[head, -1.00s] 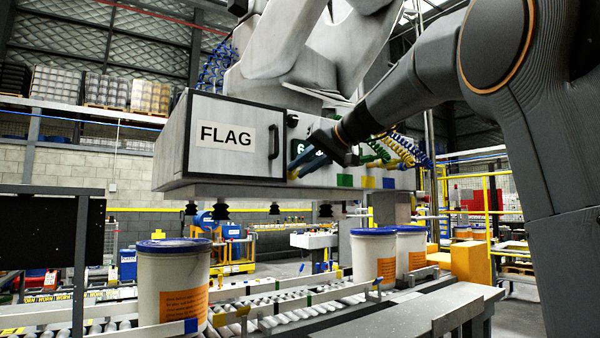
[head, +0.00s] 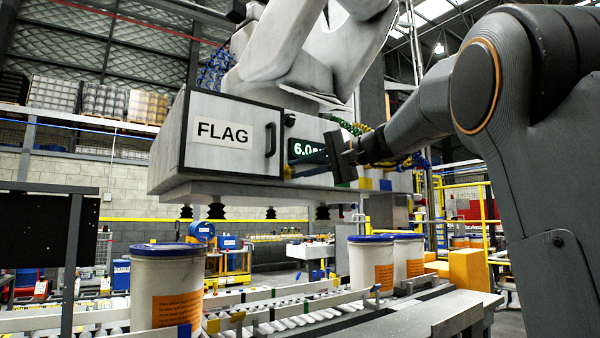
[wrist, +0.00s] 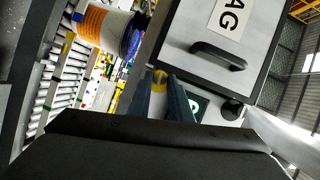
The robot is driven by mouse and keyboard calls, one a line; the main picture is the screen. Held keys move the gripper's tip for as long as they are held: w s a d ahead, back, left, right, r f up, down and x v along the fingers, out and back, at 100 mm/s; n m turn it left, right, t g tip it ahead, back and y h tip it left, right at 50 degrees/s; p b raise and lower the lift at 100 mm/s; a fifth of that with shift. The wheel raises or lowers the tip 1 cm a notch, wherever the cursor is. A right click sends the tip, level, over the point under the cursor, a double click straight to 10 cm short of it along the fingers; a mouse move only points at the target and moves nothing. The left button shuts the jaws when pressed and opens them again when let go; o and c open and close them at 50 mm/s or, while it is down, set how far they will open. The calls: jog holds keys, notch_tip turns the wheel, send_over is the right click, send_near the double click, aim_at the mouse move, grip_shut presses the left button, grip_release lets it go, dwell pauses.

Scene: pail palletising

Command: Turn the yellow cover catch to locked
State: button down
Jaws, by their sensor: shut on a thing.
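The yellow cover catch (wrist: 160,78) is a small round yellow piece beside the cover door's edge; it is partly hidden by my fingertips. In the head view it shows as a small yellow spot (head: 288,172) low at the door's right edge. My gripper (wrist: 161,88) has its two blue-grey fingers on either side of the catch, shut on it. The cover door (head: 230,134) is a pale panel marked FLAG with a black handle (head: 271,140), and it looks closed. I cannot tell the catch's angle.
A green display (head: 303,149) and a black knob (head: 290,119) sit right of the door. Dark suction cups hang under the head. White pails with blue lids, such as the near one (head: 167,280), stand on the roller conveyor (head: 270,326) below.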

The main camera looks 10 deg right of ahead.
jog(key=shift+m+y, duration=0.3)
jog(key=shift+m, duration=0.2)
jog(key=c, duration=1.6)
grip_release()
